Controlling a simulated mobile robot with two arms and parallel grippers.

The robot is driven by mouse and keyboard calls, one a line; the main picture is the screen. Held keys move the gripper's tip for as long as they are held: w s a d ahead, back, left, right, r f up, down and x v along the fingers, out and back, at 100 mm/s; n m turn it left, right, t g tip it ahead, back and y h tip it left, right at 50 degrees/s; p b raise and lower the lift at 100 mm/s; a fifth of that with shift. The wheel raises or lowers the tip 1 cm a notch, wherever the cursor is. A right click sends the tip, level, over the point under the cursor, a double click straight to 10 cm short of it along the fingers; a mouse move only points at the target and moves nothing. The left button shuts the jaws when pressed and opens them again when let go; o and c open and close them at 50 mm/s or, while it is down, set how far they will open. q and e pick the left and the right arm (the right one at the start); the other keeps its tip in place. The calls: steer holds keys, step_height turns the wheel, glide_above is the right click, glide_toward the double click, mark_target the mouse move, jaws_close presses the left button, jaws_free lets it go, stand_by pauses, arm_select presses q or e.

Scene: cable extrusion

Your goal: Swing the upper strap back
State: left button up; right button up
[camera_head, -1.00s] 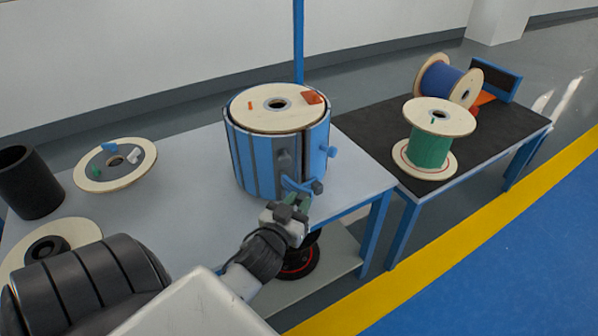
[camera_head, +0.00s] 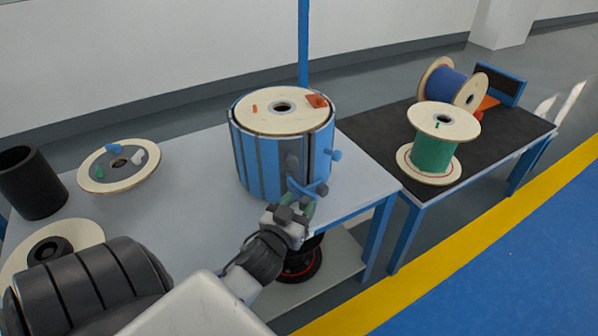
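A drum wrapped in blue and grey upright slats (camera_head: 262,168) stands on the near table, with a pale wooden disc (camera_head: 258,112) on top. A short blue strap (camera_head: 303,188) curves out low on its front right, with a dark knob at its end. A blue knob (camera_head: 336,155) sticks out higher on the right side; I cannot tell clearly which piece is the upper strap. My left gripper (camera_head: 306,207) is just below the low strap, its greenish fingertips close to it. Whether they touch it or are open is too small to tell. My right gripper is out of view.
The grey table (camera_head: 190,205) also holds a dark cylinder (camera_head: 32,184) and a wooden disc with small coloured pieces (camera_head: 92,184) at left. A dark-topped table (camera_head: 378,138) at right carries green (camera_head: 434,154) and blue (camera_head: 446,86) cable spools. A blue post rises behind the drum.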

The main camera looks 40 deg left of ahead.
arm_select(q)
steer(key=shift+d, duration=0.2)
steer(key=shift+s+d, duration=0.1)
steer(key=shift+s, duration=0.15)
steer(key=v, duration=1)
steer(key=shift+s, duration=0.1)
